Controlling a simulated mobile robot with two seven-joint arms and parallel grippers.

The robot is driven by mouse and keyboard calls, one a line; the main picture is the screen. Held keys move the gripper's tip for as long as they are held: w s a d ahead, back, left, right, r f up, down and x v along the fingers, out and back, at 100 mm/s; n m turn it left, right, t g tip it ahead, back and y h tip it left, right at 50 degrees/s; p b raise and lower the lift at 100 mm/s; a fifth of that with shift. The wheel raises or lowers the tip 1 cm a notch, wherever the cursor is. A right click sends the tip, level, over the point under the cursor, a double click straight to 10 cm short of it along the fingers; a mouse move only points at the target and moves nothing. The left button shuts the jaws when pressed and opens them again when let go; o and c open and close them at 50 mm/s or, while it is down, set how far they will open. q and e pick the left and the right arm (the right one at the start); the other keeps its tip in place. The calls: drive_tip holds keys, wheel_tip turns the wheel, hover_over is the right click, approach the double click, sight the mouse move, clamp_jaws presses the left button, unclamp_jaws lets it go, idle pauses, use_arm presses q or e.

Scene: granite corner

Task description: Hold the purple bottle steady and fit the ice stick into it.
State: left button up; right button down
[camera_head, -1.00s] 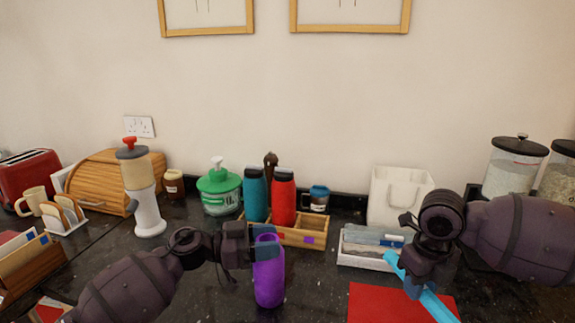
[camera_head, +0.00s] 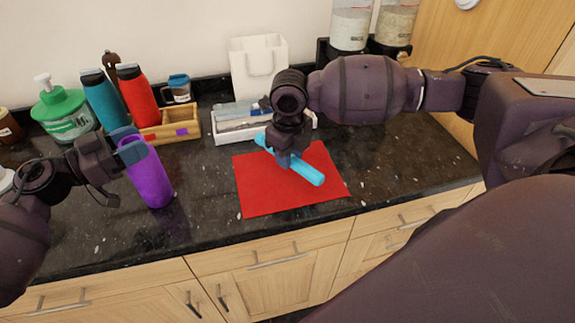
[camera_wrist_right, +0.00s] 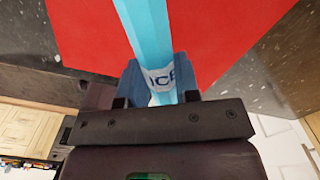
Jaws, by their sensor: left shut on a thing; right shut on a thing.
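The purple bottle (camera_head: 151,180) stands on the dark granite counter, left of the red mat. It looks tilted in the head view, as do the bottles behind it. My left gripper (camera_head: 130,146) is shut on its upper part, and the fingers hide some of its rim. The light blue ice stick (camera_head: 306,173) is in my right gripper (camera_head: 284,155), over the red mat and apart from the bottle. In the right wrist view the stick (camera_wrist_right: 146,30) runs between the blue fingers, with the letters "ICE" on a white label. I cannot tell its exact height above the mat.
The red mat (camera_head: 250,194) lies near the counter's front edge. Bare counter lies between purple bottle and mat.

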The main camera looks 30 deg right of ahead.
sight(289, 176)
drive_tip(key=shift+f, duration=2.1)
drive_tip(key=shift+f, duration=0.1)
drive_tip(key=c, duration=0.8)
unclamp_jaws()
drive_tip(key=shift+c, duration=0.2)
